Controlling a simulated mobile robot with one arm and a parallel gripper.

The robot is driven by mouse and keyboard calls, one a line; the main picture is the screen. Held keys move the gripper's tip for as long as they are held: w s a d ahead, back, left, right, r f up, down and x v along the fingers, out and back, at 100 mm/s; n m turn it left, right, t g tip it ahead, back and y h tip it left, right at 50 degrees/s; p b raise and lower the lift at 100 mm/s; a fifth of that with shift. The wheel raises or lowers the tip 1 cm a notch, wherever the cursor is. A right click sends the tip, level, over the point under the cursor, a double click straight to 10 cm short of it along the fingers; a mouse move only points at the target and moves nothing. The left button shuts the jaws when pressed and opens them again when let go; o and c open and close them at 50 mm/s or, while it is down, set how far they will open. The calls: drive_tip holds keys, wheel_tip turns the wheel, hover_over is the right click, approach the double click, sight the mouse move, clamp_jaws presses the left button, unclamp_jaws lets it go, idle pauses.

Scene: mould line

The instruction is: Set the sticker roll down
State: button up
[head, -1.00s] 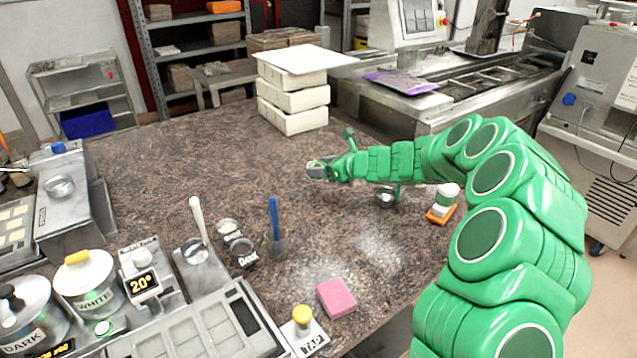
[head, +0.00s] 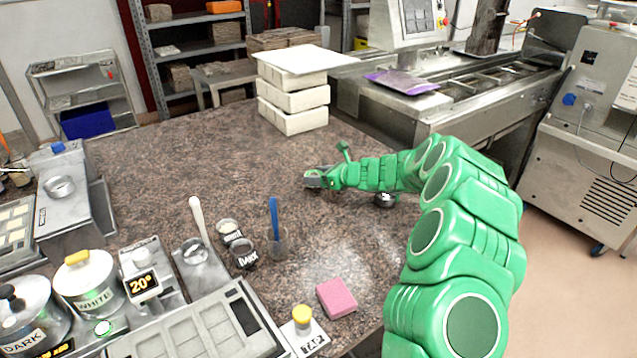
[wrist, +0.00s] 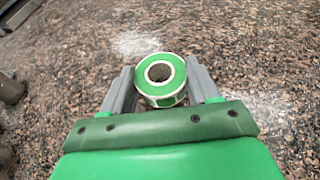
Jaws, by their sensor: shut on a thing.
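The sticker roll (wrist: 160,78) is a green and white ring with a hollow core. In the wrist view it sits between the two grey fingers of my gripper (wrist: 163,84), which is shut on it. In the head view my gripper (head: 314,179) is over the right-middle part of the speckled stone table (head: 190,150). The roll is hardly visible there, mostly hidden by the fingers. I cannot tell whether the roll touches the tabletop.
A pink block (head: 337,298), a blue-handled tool in a cup (head: 277,240) and stacked white boxes (head: 293,100) stand around. The left-middle of the table is clear.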

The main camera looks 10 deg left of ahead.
drive_tip(key=shift+f, duration=1.25)
drive_tip(key=o, duration=1)
drive_tip(key=shift+f, duration=0.15)
drive_tip(key=shift+o, duration=0.2)
drive_tip(key=shift+s+d+r, duration=0.1)
drive_tip(key=shift+d+r, duration=0.1)
drive_tip(key=shift+r, duration=0.05)
drive_tip(key=v, duration=1.1)
drive_tip(key=shift+s+d+r, duration=0.15)
drive_tip(key=shift+d+r, duration=0.05)
drive_tip(key=shift+d, duration=0.05)
